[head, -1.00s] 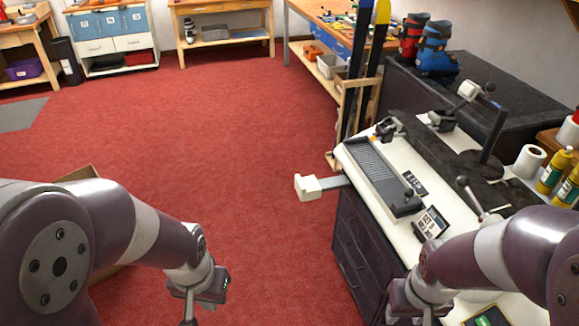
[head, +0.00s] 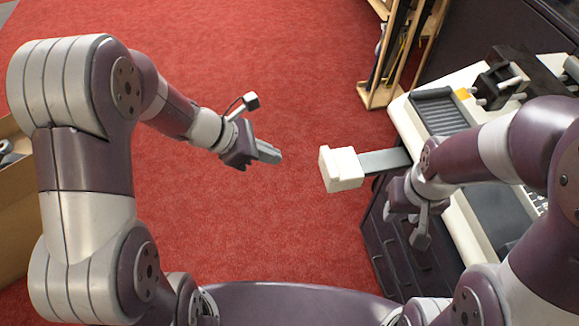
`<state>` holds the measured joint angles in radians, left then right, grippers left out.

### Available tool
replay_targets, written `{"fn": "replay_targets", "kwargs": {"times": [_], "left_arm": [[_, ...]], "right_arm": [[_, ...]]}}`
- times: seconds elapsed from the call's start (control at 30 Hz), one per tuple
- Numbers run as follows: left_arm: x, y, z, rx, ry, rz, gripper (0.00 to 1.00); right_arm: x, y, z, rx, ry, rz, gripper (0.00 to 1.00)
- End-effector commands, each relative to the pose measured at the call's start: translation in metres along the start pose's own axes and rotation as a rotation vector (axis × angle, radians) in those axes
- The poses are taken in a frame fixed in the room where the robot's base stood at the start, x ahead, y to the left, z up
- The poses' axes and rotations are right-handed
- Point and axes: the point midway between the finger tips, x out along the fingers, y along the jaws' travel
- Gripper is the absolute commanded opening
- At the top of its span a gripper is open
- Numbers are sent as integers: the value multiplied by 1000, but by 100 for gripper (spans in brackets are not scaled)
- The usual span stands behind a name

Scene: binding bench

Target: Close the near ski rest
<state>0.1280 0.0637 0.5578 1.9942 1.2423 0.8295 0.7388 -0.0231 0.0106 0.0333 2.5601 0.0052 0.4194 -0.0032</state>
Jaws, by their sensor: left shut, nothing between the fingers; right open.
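The near ski rest (head: 341,168) is a white block on the end of a flat grey bar (head: 385,160). The bar sticks out to the left from the white-topped bench (head: 408,122), so the rest hangs over the red floor. My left gripper (head: 269,153) is shut and empty. It is left of the white block, pointing right towards it, with a gap of red floor showing between them. My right gripper (head: 388,213) is open, just right of the block and below the bar in the picture. Its fingers are small and partly hidden by its own body.
A grooved dark tray (head: 438,110) and black clamp parts (head: 497,84) sit on the bench top. Dark drawers (head: 400,255) are below it. A wooden rack with skis (head: 381,95) stands behind. A cardboard box (head: 25,210) is at far left. The floor between is clear.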

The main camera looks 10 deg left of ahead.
Motion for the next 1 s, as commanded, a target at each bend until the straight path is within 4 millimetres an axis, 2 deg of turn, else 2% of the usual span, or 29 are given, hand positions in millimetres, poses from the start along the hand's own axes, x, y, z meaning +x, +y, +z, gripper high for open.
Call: {"fn": "replay_targets", "kwargs": {"times": [0.4, 0.5, 0.63, 1.0], "left_arm": [[90, -2, -2, 8, 5, -4, 0], [99, -2, 13, 11, 4, -3, 0], [109, -1, 23, 10, 5, -2, 0], [113, -1, 29, 8, 5, -2, 0]], "right_arm": [[34, 0, 4, 0, 0, 0, 43], [33, 0, 4, 0, 0, 0, 43], [34, 0, 4, 0, 0, 0, 43], [34, 0, 4, 0, 0, 0, 43]]}}
